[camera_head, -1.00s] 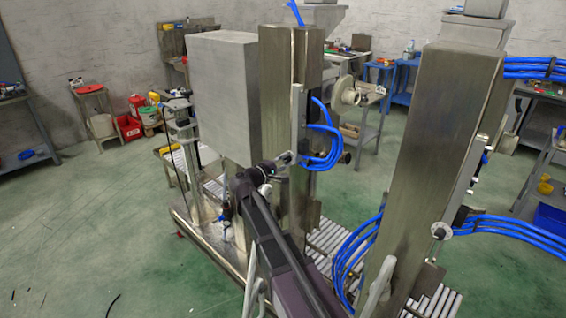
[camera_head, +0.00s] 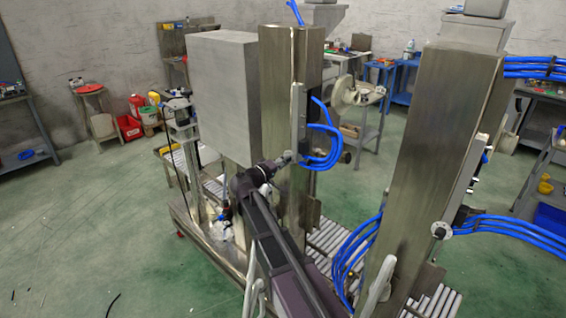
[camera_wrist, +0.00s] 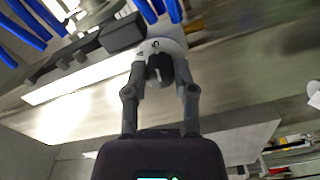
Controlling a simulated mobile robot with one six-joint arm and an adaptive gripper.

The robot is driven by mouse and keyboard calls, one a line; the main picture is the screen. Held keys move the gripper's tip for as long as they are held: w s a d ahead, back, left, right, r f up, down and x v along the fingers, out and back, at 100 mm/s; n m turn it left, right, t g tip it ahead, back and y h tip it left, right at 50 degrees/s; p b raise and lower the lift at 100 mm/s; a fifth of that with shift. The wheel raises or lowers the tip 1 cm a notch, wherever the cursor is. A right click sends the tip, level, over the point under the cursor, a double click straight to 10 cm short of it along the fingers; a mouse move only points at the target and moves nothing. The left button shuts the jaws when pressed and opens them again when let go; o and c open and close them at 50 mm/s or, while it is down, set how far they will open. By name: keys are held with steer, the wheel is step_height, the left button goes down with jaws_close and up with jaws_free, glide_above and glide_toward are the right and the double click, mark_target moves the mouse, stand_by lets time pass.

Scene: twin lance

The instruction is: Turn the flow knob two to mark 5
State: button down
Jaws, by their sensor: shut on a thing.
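In the wrist view, a dark knob (camera_wrist: 159,70) stands on a pale round dial plate (camera_wrist: 166,46) with small dark marks. My gripper (camera_wrist: 162,80) has one finger on each side of the knob and is shut on it. The number the knob points to is too small to read. A second dark knob on a pale dial (camera_head: 441,231) shows on the right column (camera_head: 420,150), away from my gripper.
Blue hoses (camera_head: 325,140) loop out close beside my gripper. A large grey cabinet (camera_head: 222,95) stands just left of the column. A roller conveyor (camera_head: 328,240) runs below. More blue hoses (camera_head: 510,230) leave the right column. The green floor at left is mostly open.

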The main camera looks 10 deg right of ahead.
steer(key=shift+s+d+f, duration=0.1)
steer(key=shift+c, duration=2.2)
jaws_free()
steer(key=shift+d, duration=0.1)
steer(key=v, duration=1.2)
